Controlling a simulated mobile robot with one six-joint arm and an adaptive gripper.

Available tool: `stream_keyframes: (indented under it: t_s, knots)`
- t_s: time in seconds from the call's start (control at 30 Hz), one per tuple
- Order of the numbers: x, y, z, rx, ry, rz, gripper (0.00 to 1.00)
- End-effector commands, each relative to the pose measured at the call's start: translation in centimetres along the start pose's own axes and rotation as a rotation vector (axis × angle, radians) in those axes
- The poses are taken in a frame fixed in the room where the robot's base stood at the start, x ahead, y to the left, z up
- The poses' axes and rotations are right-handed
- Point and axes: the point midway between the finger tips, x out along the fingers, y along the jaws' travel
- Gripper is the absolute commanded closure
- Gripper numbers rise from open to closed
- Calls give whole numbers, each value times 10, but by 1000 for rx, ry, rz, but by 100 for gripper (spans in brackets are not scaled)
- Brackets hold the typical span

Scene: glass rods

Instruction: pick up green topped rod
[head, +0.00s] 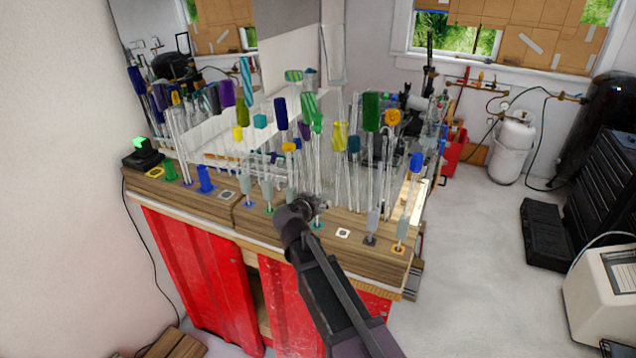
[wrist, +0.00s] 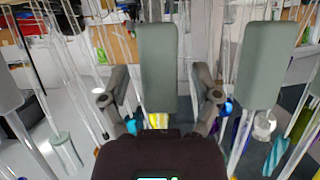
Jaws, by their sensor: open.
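Several rods with green tops stand in the crowded rack. In the head view I see a dark green top (head: 371,111), a bright green top (head: 317,122) and a striped green top (head: 309,104). I cannot tell which one is meant. My gripper (head: 297,212) is at the front edge of the wooden bench, low in front of the rods. In the wrist view my gripper (wrist: 161,85) is open. A grey-green block (wrist: 157,50) on a clear rod shows between its fingers, and I cannot tell how deep. A green top (wrist: 300,122) shows at the right there.
Clear rods with blue, yellow and purple tops crowd the wooden bench (head: 200,210). Another grey-green block (wrist: 264,65) is right of my fingers. The floor (head: 480,270) at right is open.

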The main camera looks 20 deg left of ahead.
Motion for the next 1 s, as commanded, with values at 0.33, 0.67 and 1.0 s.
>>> stream_keyframes:
  t_s: [0.33,0.67,1.0]
  knots:
    - [0,0,0,0,0,0,53]
    - [0,0,0,-1,0,0,100]
    - [-2,0,-3,0,0,0,100]
